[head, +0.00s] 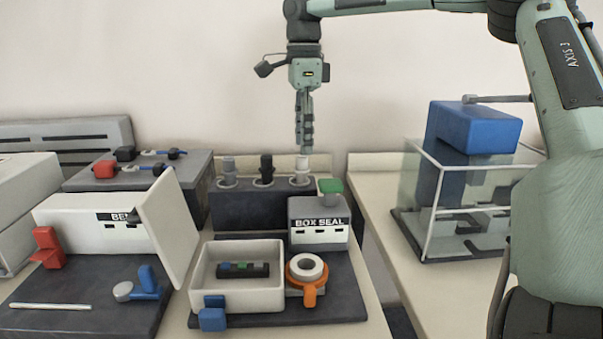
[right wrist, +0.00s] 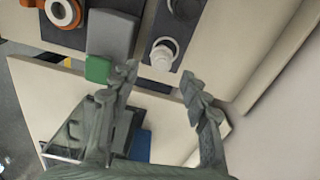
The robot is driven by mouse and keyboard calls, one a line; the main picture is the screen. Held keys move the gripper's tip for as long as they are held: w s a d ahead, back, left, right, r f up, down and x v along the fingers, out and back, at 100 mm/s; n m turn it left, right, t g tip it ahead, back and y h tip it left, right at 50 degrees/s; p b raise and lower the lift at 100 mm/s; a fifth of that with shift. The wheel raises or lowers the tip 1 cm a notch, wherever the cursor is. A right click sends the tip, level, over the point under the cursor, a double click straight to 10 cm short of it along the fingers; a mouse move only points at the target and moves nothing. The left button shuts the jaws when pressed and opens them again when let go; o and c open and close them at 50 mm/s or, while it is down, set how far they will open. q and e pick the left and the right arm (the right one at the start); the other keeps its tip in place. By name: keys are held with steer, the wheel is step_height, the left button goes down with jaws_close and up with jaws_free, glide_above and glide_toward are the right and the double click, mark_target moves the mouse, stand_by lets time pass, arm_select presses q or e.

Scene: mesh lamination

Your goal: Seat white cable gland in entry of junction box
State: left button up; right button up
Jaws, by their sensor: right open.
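The white cable gland (head: 302,164) stands upright in the right-hand ring of a dark rack, beside a grey and a black gland. My right gripper (head: 304,150) points down just above it in the head view. In the right wrist view, the white gland (right wrist: 163,55) shows beyond the gap between my open, empty fingers (right wrist: 159,83). The open white junction box (head: 264,304) sits on a dark mat and holds a dark terminal strip. Its entry cannot be made out clearly. My left gripper is not in view.
The grey BOX SEAL unit (head: 318,237) with a green button (head: 330,186) stands in front of the rack. An orange clamp with a white ring (head: 307,267) is right of the box. A clear enclosure (head: 428,190) with a blue block stands on the right table.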

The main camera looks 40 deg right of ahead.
mark_target(302, 157)
steer(key=f, duration=0.4)
steer(key=shift+w+a+f, duration=0.15)
steer(key=shift+w+f, duration=0.05)
steer(key=shift+f, duration=0.15)
jaws_close()
